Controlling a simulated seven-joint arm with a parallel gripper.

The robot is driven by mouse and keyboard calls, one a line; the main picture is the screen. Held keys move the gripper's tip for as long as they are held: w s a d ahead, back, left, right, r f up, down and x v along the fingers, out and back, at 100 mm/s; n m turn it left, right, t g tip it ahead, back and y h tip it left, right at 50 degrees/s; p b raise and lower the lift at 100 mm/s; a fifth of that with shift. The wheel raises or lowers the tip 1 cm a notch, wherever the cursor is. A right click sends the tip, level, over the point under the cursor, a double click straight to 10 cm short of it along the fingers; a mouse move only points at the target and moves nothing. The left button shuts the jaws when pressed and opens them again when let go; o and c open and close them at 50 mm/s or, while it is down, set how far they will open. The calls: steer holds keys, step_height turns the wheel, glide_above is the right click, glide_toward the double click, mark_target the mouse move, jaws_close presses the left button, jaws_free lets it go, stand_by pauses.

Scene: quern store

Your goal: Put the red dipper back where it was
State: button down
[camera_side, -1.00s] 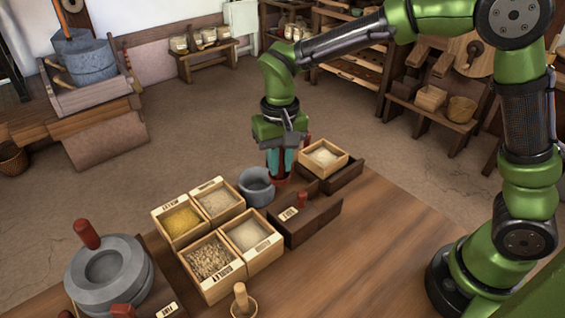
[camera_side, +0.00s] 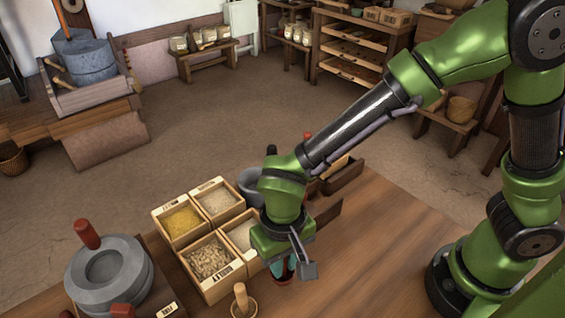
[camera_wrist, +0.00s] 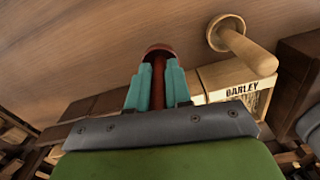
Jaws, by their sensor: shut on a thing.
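The red dipper (camera_wrist: 158,56) is held by its upright handle between the teal fingers of my gripper (camera_wrist: 158,88). In the side view its dark red lower part (camera_side: 284,277) shows just below my gripper (camera_side: 282,264), over bare table at the front, right of the grain boxes. I cannot tell whether it touches the wood. A dark wooden holder (camera_side: 327,210) is mostly hidden behind my arm. Another red handle (camera_side: 307,137) shows farther back, behind my arm.
Grain boxes (camera_side: 212,282) stand left of my gripper; the barley box (camera_wrist: 228,79) shows in the wrist view. A wooden peg on a round base (camera_side: 240,296) stands close by. A grey quern (camera_side: 108,272) is at the left. The table's right side is clear.

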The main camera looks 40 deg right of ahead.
steer(key=shift+f, duration=1.3)
steer(key=shift+f, duration=0.2)
steer(key=c, duration=1.1)
jaws_free()
steer(key=shift+o, duration=0.2)
steer(key=shift+r, duration=0.1)
